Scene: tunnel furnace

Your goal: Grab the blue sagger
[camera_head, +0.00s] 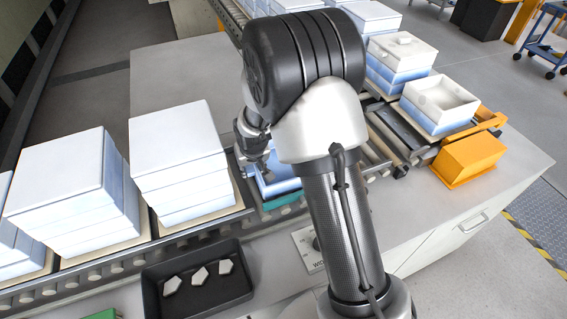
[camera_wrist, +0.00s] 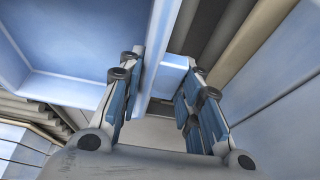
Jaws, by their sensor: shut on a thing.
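The blue sagger (camera_head: 283,186) sits low at the conveyor in the head view, partly hidden behind my arm. In the wrist view the open-topped blue sagger (camera_wrist: 65,40) fills the upper left, and its wall passes between my two fingers. My gripper (camera_wrist: 164,66) is shut on that wall, with the left finger on the inner side. A gap seems to show by the right finger, and its contact is hard to see. In the head view my gripper (camera_head: 262,165) reaches down at the sagger, its fingertips mostly hidden.
White-and-blue sagger stacks (camera_head: 180,160) stand close on the left. More stacks (camera_head: 400,60) and a tray-like sagger (camera_head: 440,100) are at right, beside an orange block (camera_head: 468,160). A black tray (camera_head: 197,283) with white pieces lies in front. Roller conveyor (camera_head: 130,262) runs beneath.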

